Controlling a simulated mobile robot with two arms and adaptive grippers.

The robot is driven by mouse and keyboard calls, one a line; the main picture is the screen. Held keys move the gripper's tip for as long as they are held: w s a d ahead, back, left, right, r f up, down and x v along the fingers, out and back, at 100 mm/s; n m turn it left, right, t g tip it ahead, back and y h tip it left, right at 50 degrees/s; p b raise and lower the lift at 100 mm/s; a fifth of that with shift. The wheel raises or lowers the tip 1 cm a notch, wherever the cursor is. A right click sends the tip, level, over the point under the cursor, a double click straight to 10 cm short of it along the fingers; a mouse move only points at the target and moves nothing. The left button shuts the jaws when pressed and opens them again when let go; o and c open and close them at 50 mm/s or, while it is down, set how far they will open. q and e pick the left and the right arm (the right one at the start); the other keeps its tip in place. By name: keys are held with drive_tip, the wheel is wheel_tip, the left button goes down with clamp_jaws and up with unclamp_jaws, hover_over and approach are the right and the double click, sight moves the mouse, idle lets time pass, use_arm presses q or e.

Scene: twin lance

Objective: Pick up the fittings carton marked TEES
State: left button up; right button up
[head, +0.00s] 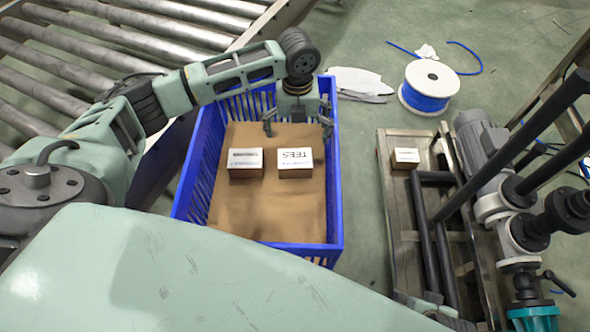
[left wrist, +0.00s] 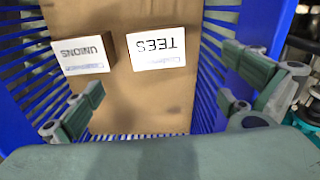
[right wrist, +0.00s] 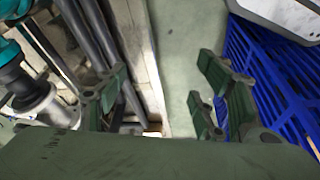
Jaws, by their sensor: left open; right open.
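The carton marked TEES (head: 295,162) is a small brown box with a white label on top. It sits on the brown floor of a blue crate (head: 338,205), right of a similar carton marked UNIONS (head: 246,163). In the left wrist view the TEES carton (left wrist: 157,49) and the UNIONS carton (left wrist: 82,55) show side by side. My left gripper (head: 298,125) is open and empty over the far part of the crate, just beyond the TEES carton. My right gripper (right wrist: 160,105) is open and empty, with the crate's blue wall (right wrist: 270,80) at its right.
A roller conveyor (head: 90,45) lies at the upper left. A pump (head: 490,150) on a metal frame stands at the right, with another small carton (head: 405,158) on it. A blue cable reel (head: 428,88) and white cloth (head: 360,82) lie on the green floor.

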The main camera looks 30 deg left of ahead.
use_arm(q)
drive_tip(key=b, duration=0.5)
hover_over(295, 157)
drive_tip(key=f, duration=0.6)
drive_tip(key=shift+d, duration=0.3)
use_arm(e)
wheel_tip(295, 157, up, 9)
drive_tip(key=t, duration=0.1)
use_arm(q)
drive_tip(key=shift+f, duration=0.2)
wheel_tip(295, 157, down, 2)
drive_tip(key=shift+f+b, duration=0.15)
drive_tip(key=shift+b, duration=0.15)
drive_tip(key=f, duration=0.1)
drive_tip(key=f+b, duration=0.1)
drive_tip(key=f, duration=0.1)
drive_tip(key=f+b, duration=0.1)
drive_tip(key=f, duration=0.1)
drive_tip(key=shift+s+a, duration=0.1)
drive_tip(key=shift+a, duration=0.2)
use_arm(e)
drive_tip(key=w+a+r+t+y, duration=0.1)
drive_tip(key=w+a+r+t, duration=0.1)
drive_tip(key=w+r+t, duration=0.2)
drive_tip(key=w+a+r+t+y, duration=0.1)
drive_tip(key=w+r+t, duration=0.3)
drive_tip(key=w, duration=0.4)
drive_tip(key=shift+w+a+r, duration=0.35)
drive_tip(key=shift+a+r, duration=0.25)
drive_tip(key=shift+a, duration=0.15)
